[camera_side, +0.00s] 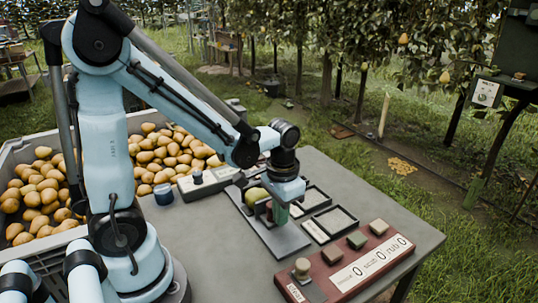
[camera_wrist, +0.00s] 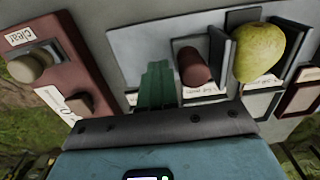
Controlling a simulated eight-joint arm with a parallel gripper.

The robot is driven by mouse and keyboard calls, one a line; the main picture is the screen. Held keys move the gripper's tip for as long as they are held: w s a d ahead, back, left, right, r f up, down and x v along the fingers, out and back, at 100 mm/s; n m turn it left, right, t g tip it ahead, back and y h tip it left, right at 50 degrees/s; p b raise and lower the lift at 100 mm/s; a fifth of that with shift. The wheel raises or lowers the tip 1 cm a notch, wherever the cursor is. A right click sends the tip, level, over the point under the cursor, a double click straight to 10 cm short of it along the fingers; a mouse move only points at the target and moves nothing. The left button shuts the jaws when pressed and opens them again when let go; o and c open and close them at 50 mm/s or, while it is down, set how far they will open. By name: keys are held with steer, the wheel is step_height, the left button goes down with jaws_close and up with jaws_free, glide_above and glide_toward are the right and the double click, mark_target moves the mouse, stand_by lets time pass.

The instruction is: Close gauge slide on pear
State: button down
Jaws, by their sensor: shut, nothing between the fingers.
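A green-yellow pear (camera_wrist: 260,50) rests on the gauge, a grey metal plate (camera_wrist: 135,42) on the table. A dark upright jaw (camera_wrist: 220,50) stands close beside the pear's left side in the wrist view; I cannot tell whether they touch. A reddish-brown cylindrical handle (camera_wrist: 194,67) sits just left of that jaw. My gripper (camera_wrist: 157,85) has green fingers, shut and empty, left of the handle with a small gap showing. In the side view my gripper (camera_side: 281,213) is low over the gauge, in front of the pear (camera_side: 256,195), partly hiding the handle.
A maroon counter panel (camera_side: 318,276) with a knob (camera_side: 301,267) and several buttons lies at the table's front. Two dark-framed trays (camera_side: 335,220) lie right of the gauge. A scale-like grey box (camera_side: 212,181) is behind. A large crate of pears (camera_side: 22,235) stands left.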

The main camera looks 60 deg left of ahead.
steer(key=shift+r, duration=0.1)
step_height(320, 180, up, 8)
stand_by(1.2)
steer(key=t, duration=0.2)
steer(key=s+d+r+t, duration=0.1)
steer(key=t, duration=0.4)
steer(key=shift+s+d+r, duration=0.2)
steer(key=shift+s+d, duration=0.1)
steer(key=shift+s, duration=0.05)
stand_by(0.4)
